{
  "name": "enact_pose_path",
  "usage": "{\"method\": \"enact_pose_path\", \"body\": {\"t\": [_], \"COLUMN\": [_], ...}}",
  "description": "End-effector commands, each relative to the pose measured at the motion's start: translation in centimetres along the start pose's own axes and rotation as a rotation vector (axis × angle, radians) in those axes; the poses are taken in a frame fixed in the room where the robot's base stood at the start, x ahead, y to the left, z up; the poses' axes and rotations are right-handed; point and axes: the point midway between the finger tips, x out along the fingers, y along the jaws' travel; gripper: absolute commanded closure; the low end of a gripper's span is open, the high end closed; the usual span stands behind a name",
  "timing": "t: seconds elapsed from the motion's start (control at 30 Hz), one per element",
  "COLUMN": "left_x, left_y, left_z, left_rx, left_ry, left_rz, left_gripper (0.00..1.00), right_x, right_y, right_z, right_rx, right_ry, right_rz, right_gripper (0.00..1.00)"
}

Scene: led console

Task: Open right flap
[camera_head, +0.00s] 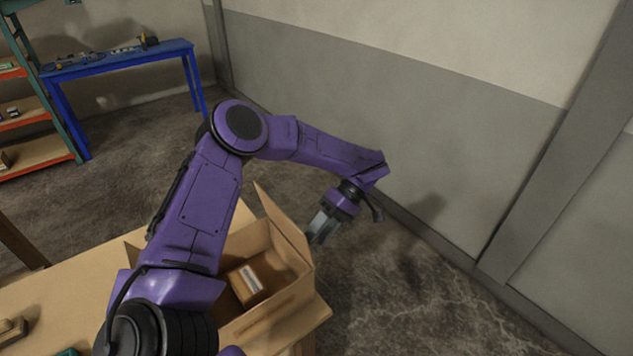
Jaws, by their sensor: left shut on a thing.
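An open cardboard box (262,318) stands at the right end of the table. One flap (280,222) on its far right side stands up, tilted. My left arm reaches over the box, and my left gripper (317,232) is at the outer side of this flap, shut on its edge. The fingertips are partly hidden by the flap. Another flap (318,316) is folded outward at the near right. A smaller brown carton (246,284) with a white label lies inside the box. My arm hides the box's left part. My right gripper is out of view.
The wooden table (60,295) holds small items at its left front. A grey wall (430,130) stands beyond, with open floor (420,290) to the right of the box. A blue table (120,59) and a shelf (35,110) stand far back left.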

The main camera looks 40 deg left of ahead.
Motion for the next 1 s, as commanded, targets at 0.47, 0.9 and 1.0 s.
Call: {"method": "enact_pose_path", "body": {"t": [0.47, 0.9, 1.0], "left_x": [0.97, 0.83, 0.81], "left_y": [0.47, 0.4, 0.37], "left_z": [0.1, 0.02, 0.18], "left_rx": [0.01, 0.008, 0.008], "left_ry": [0.001, 0.002, 0.0], "left_rz": [-0.012, -0.01, -0.01], "left_gripper": [0.62, 0.66, 0.66], "right_x": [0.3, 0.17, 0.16], "right_y": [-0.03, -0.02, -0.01], "right_z": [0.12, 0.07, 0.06], "right_rx": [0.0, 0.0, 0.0], "right_ry": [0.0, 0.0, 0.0], "right_rz": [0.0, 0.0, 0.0], "right_gripper": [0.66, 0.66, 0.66]}}
